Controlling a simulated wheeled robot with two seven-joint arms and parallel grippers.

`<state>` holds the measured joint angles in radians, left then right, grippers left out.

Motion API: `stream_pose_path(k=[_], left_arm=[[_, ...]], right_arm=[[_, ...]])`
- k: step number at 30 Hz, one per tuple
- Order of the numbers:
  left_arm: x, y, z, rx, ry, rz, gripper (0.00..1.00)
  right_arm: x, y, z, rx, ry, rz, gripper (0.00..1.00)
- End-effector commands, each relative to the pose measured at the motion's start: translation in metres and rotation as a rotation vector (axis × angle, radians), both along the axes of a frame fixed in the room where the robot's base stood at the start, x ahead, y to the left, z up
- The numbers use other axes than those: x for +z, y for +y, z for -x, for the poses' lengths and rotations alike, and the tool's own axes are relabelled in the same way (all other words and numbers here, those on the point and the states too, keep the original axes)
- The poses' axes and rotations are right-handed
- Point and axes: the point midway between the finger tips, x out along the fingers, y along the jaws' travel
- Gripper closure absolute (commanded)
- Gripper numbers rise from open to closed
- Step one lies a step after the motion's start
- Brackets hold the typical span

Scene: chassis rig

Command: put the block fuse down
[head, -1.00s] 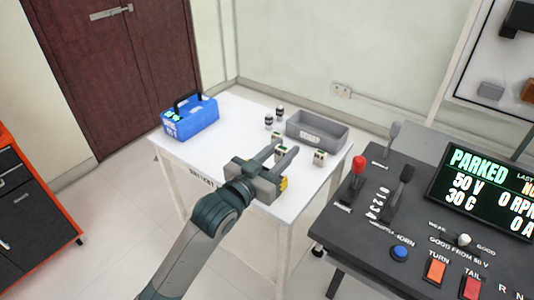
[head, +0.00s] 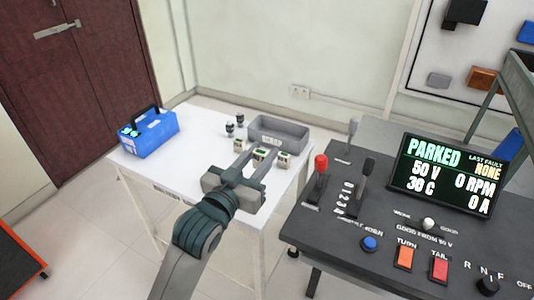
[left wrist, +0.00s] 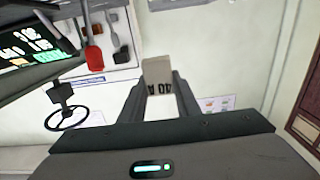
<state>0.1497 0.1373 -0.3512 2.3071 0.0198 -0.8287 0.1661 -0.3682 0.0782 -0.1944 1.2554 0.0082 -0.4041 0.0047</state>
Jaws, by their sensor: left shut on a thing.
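In the left wrist view, the gripper (left wrist: 158,95) is shut on this block (left wrist: 157,70), whose beige side carries dark upside-down lettering. Whether its underside touches the table cannot be told. Two similar blocks stand on the table, one left of the gripper (head: 239,145) and one to its right (head: 284,159). My right gripper is not in view.
A grey lettered bin (head: 290,131) stands behind the blocks, with two small dark cylinders (head: 235,125) beside it. A blue toolbox (head: 148,134) is at the table's left. The dark control console (head: 340,225) with levers and a screen is to the right.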

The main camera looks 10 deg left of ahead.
Motion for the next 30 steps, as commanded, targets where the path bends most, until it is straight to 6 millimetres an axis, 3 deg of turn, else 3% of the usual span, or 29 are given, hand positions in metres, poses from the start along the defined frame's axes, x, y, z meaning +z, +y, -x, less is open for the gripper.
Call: stream_pose_path(k=[8,19,23,30], left_arm=[[-0.012,0.027,0.011,0.081,0.0,0.019,0.96],[-0.044,0.105,0.05,0.313,0.0,0.009,0.96],[-0.048,0.116,0.057,0.345,0.0,0.001,0.96],[-0.049,0.117,0.057,0.348,0.0,-0.001,0.96]], right_arm=[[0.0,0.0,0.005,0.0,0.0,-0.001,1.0],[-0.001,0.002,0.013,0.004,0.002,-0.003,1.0],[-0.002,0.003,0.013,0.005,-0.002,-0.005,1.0],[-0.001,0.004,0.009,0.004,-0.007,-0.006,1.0]])
